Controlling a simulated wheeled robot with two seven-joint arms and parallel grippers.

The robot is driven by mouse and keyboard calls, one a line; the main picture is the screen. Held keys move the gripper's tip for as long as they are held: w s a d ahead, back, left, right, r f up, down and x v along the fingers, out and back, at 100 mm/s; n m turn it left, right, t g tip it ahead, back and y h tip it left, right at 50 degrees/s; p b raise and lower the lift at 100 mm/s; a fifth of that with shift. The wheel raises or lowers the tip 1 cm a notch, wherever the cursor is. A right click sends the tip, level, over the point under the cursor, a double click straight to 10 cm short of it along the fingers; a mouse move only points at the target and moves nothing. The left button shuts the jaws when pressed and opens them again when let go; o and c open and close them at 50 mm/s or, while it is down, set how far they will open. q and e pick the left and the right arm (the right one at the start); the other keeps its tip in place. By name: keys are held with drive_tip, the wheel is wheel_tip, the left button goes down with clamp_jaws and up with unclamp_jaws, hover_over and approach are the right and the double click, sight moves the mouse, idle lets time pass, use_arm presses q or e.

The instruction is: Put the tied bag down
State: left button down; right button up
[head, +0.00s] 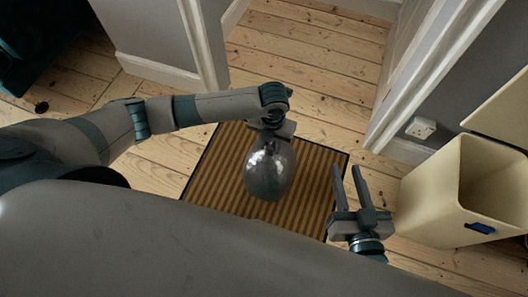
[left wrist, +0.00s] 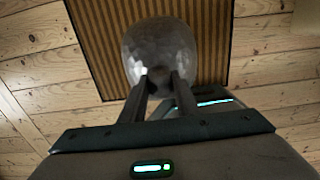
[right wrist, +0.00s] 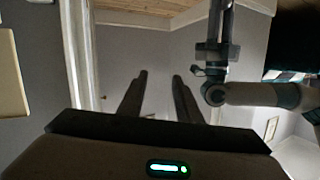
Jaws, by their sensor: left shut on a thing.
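The tied bag (head: 269,172) is dark grey and shiny, with a rounded body and a knotted top. It hangs below my left gripper (head: 271,141), over the striped mat (head: 214,172). Whether its bottom touches the mat I cannot tell. In the left wrist view, the bag (left wrist: 160,50) shows beyond the fingers, and my left gripper (left wrist: 162,85) is shut on its top. The knot is mostly hidden by the fingers. My right gripper (head: 350,170) is open and empty at the mat's right edge. It also shows open in the right wrist view (right wrist: 160,80).
A cream bin (head: 432,190) with its lid open stands at the right, close to my right gripper. White-trimmed walls and a doorway (head: 300,55) lie beyond the mat. A wall socket (head: 421,127) is at the right. Bare floorboards surround the mat.

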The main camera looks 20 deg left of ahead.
sight(264, 152)
use_arm(q)
drive_tip(key=shift+s+a+f, duration=0.2)
drive_tip(key=shift+a+f, duration=0.1)
drive_tip(key=shift+a, duration=0.2)
drive_tip(key=shift+s+a+f, duration=0.15)
drive_tip(key=shift+a+f, duration=0.1)
drive_tip(key=shift+a, duration=0.25)
use_arm(e)
drive_tip(key=shift+w+a+r+t, duration=0.1)
drive_tip(key=shift+a+r+t, duration=0.1)
drive_tip(key=shift+r+t, duration=0.3)
use_arm(q)
drive_tip(key=shift+f, duration=0.15)
use_arm(e)
drive_tip(key=shift+r, duration=0.1)
